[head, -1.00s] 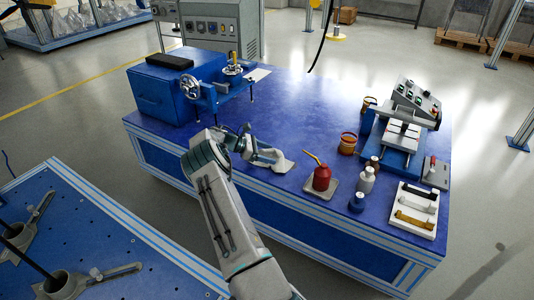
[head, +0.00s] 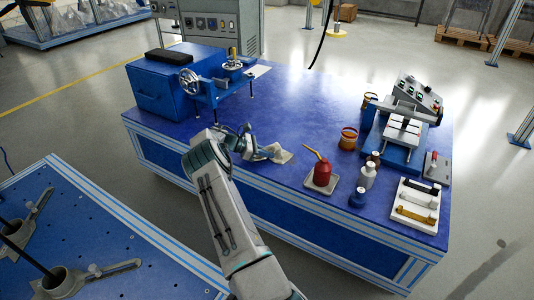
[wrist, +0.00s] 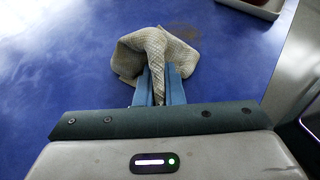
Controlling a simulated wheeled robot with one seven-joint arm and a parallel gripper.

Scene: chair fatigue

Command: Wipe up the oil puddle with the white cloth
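The white cloth (head: 283,157) is bunched up on the blue table top, near its front edge. In the wrist view the cloth (wrist: 132,58) is pinched between the two blue fingers of my gripper (wrist: 158,82), with a fold standing up between them. The cloth's lower part rests on or just above the table. In the head view my gripper (head: 268,153) is at the cloth's left side. A faint brown stain (wrist: 186,32), likely the oil puddle, shows just past the cloth in the wrist view; the cloth may hide part of it.
A red oil can (head: 322,174) on a small tray stands right of the cloth. A blue machine (head: 215,88) stands at the left back. The table's middle is clear.

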